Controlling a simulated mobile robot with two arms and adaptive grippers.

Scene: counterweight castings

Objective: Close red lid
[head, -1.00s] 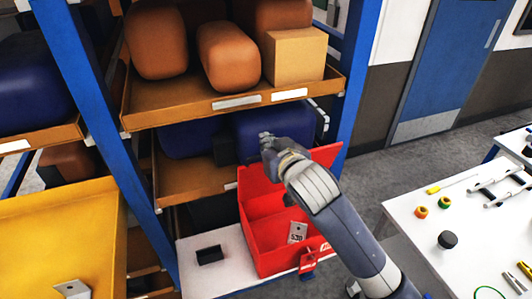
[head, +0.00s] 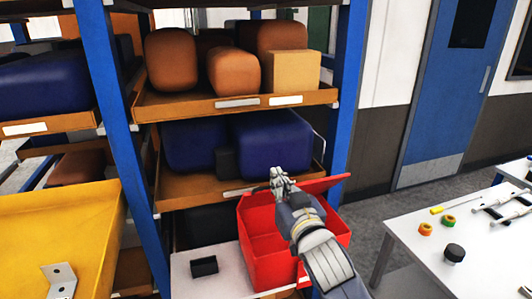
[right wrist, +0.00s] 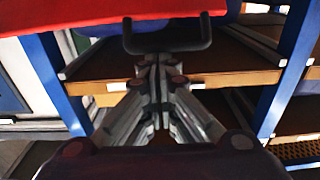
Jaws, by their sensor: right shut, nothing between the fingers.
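The red box (head: 262,268) stands on a pale surface in front of the shelf rack, its inside partly visible from above. Its red lid (head: 325,185) is raised and tilted, seen nearly edge-on in the head view. My right gripper (head: 280,177) is shut and empty, at the lid's upper left part; contact cannot be told. My right forearm hides the box's front right. In the right wrist view, the red lid (right wrist: 215,20) crosses the top, above the shut fingers, with a black U-shaped bar (right wrist: 167,47) below it. My left gripper is not in view.
A small black tray (head: 204,266) sits left of the red box. A yellow bin (head: 65,235) is at left, a white table (head: 420,265) at right.

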